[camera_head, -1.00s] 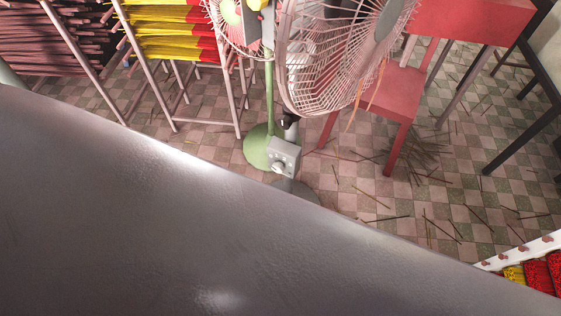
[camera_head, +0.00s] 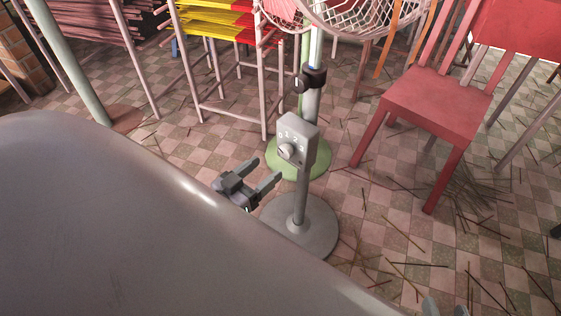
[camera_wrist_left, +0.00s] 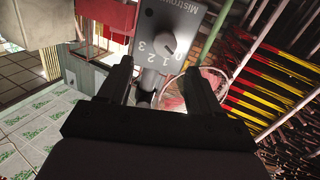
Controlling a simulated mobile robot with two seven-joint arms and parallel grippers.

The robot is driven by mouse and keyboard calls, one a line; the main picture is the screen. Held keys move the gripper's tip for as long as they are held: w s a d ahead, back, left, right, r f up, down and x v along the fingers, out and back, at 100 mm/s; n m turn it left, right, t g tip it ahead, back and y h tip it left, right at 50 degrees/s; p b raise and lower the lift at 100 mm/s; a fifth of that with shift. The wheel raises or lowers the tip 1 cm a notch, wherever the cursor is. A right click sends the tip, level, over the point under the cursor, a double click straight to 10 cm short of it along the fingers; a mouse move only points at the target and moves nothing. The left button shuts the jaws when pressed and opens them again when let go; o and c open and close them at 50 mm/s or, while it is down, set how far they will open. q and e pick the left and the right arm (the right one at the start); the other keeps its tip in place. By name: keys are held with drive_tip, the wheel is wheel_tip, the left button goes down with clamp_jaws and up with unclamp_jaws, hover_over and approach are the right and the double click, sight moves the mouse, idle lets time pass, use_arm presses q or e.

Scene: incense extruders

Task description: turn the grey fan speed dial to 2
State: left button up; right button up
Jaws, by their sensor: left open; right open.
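The fan speed dial (camera_head: 287,150) is a round grey knob on the grey control box (camera_head: 303,144) of the grey fan's stand. Numbers are printed around it. The dial also shows in the left wrist view (camera_wrist_left: 165,42), above the fingers, but I cannot tell its exact setting. My left gripper (camera_head: 268,171) is open and empty, below and left of the dial and apart from it. In the left wrist view its two fingers (camera_wrist_left: 158,68) point toward the box. Grey tips of my right gripper (camera_head: 445,307) show at the bottom edge, open, mostly cut off.
The fan's round base (camera_head: 300,226) stands on the checkered floor. A green fan base (camera_head: 298,158) is behind it. A red chair (camera_head: 437,103) stands to the right, with loose sticks on the floor. Racks of incense (camera_head: 215,25) stand behind. My own large grey surface fills the lower left.

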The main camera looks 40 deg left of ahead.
sight(284, 152)
use_arm(q)
drive_tip(key=shift+w+d+f+b, duration=0.15)
drive_tip(key=shift+w+b, duration=0.5)
drive_tip(key=shift+w, duration=1.25)
drive_tip(key=shift+w+f+b, duration=0.15)
drive_tip(key=shift+w+b, duration=0.5)
drive_tip(key=shift+w, duration=1.2)
use_arm(e)
drive_tip(key=shift+w+a+f+y, duration=0.2)
drive_tip(key=shift+a+f+y, duration=0.1)
drive_tip(key=shift+a, duration=0.2)
drive_tip(key=shift+w+a+f+y, duration=0.15)
drive_tip(key=shift+a+f+y, duration=0.15)
drive_tip(key=shift+a, duration=0.2)
use_arm(q)
drive_tip(key=shift+c, duration=0.3)
drive_tip(key=c, duration=1)
